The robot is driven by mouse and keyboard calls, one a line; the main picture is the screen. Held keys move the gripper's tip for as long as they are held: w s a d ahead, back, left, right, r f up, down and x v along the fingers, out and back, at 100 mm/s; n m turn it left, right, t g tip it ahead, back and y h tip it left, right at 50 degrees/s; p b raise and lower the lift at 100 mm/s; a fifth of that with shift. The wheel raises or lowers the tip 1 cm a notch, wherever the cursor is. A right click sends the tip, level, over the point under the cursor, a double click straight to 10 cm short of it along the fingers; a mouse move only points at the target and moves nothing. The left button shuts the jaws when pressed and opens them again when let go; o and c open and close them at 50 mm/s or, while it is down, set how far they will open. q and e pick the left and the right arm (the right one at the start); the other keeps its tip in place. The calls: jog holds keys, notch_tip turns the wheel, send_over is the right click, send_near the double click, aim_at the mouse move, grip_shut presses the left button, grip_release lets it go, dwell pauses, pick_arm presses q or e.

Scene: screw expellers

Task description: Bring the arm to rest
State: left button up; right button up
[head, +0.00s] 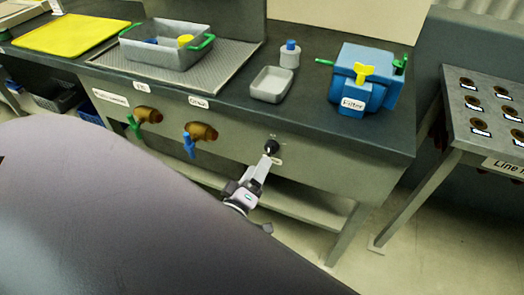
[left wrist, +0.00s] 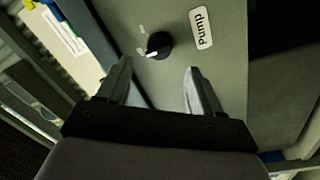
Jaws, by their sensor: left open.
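My left gripper (head: 262,165) is in front of the counter's front panel in the head view, just below a black knob (head: 271,146). In the left wrist view, the gripper (left wrist: 157,82) has its two fingers apart with nothing between them. The round black pump knob (left wrist: 158,45) with a white pointer mark lies ahead of the fingertips, on a grey panel beside a label reading "Pump". The knob appears clear of the fingers. My own arm covers the lower left of the head view. My right gripper is not in view.
Two brown taps, with a green (head: 133,127) and a blue handle (head: 189,146), stick out of the panel to the left. On the counter stand a grey bin (head: 165,55), a small tray (head: 270,85) and a blue filter box (head: 352,95). Open floor lies right of the counter.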

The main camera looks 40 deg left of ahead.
pick_arm(q)
jog(key=shift+s+d, duration=0.15)
jog(key=shift+s, duration=0.55)
jog(key=s+d+f+m+g+h+p, duration=0.1)
jog(key=s+d+m+g+h+p, duration=0.1)
jog(key=m, duration=0.6)
jog(key=s+d+f+m+g+h+p, duration=0.2)
jog(key=s+d+m+g, duration=0.3)
jog(key=s+m, duration=0.3)
jog(key=shift+s+d+g+h+p, duration=0.3)
jog(key=shift+s+d+h+p, duration=0.3)
jog(key=shift+h, duration=0.3)
jog(key=shift+w, duration=0.1)
